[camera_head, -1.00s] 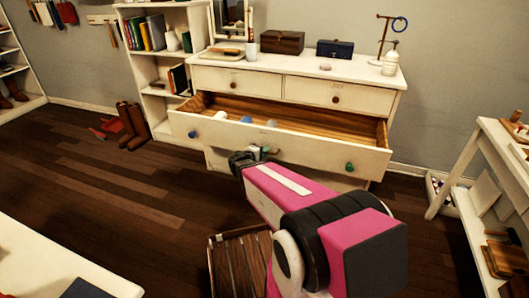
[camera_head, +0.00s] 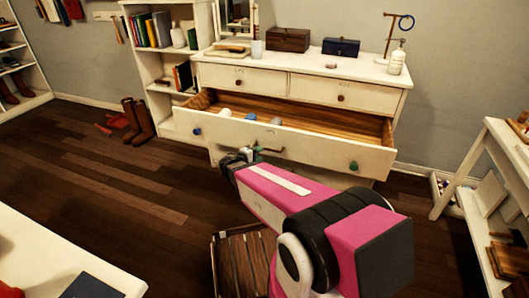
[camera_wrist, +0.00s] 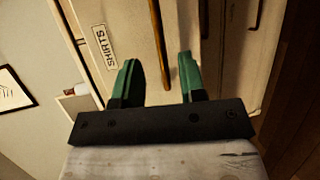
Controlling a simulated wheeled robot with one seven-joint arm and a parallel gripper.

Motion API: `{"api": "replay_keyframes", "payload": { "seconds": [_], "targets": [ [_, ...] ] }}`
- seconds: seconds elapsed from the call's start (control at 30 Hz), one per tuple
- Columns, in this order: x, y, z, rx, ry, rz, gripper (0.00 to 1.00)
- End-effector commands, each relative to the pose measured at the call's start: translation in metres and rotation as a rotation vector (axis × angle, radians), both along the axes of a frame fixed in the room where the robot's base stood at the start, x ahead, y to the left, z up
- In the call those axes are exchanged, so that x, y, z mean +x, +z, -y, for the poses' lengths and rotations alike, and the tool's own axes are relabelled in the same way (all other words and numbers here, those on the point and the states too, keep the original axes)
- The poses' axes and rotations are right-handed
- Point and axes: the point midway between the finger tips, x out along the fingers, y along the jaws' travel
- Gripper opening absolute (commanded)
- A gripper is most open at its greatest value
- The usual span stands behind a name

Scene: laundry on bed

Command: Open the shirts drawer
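The white dresser (camera_head: 300,62) has one wide drawer (camera_head: 290,139) standing well open, with small rolled things inside. Its front has a blue knob (camera_head: 197,131), a green knob (camera_head: 354,166) and a thin brown bar handle (camera_head: 270,150) between them. In the wrist view a SHIRTS label (camera_wrist: 105,47) sits beside the bar handle (camera_wrist: 158,45). My gripper (camera_head: 257,153) is at the drawer front, by the left end of the handle. Its green fingers (camera_wrist: 160,82) are apart, with the bar showing between them; I see no grip on it.
Two small upper drawers (camera_head: 341,98) are shut. Boxes, a mirror and a bottle stand on the dresser top. A wooden slatted crate (camera_head: 243,262) is on the floor beside my arm. A white table (camera_head: 60,262) is at lower left; a shelf stand (camera_head: 485,160) is at right.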

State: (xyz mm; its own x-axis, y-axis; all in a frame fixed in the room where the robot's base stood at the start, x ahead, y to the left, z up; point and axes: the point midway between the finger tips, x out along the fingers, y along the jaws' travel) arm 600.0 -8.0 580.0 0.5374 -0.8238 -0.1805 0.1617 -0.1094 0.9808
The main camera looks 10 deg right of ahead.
Motion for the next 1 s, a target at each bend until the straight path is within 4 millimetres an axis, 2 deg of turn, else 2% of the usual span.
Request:
{"api": "replay_keyframes", "payload": {
  "seconds": [0.2,0.4,0.87,1.0],
  "targets": [
    [-0.015,0.005,-0.023,0.001,0.001,0.000,0.38],
    [-0.020,0.007,-0.031,0.000,0.000,0.000,0.38],
    [-0.021,0.007,-0.031,0.003,-0.002,-0.001,0.38],
    [-0.026,0.005,-0.021,0.048,-0.041,-0.021,0.38]
  ]
}}
